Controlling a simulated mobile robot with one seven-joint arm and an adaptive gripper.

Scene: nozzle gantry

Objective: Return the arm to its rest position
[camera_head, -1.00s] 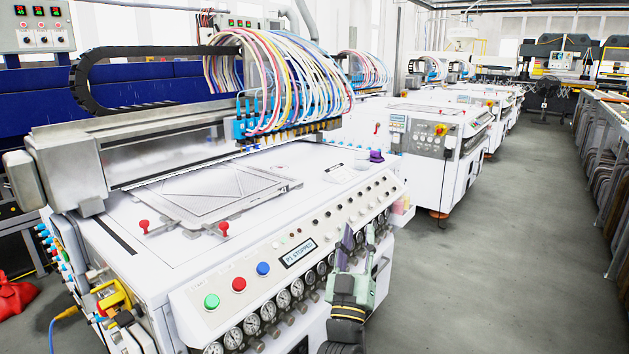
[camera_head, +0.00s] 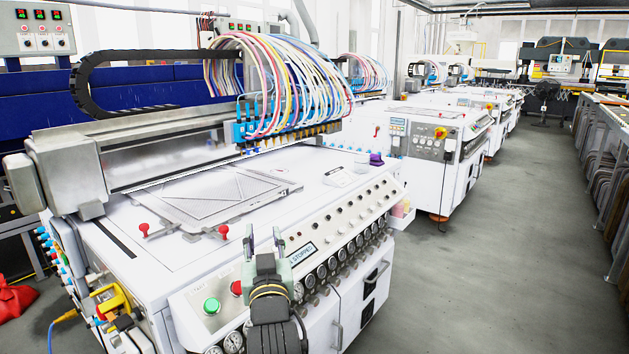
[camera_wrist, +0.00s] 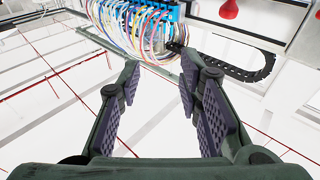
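My gripper (camera_head: 264,240) is in front of the near machine's control panel in the head view, raised over the green and red buttons. In the wrist view my gripper (camera_wrist: 157,95) has its two padded fingers spread apart with nothing between them. It is open and empty. The arm behind it comes up from the bottom of the head view. It hides part of the panel, including the blue button and part of the display.
The white machine (camera_head: 110,262) fills the left and middle, with a metal plate (camera_head: 215,195), red knobs (camera_head: 223,231) and coloured hoses (camera_head: 290,85) above. A green button (camera_head: 212,306) sits left of my gripper. Grey floor (camera_head: 500,240) is clear at right.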

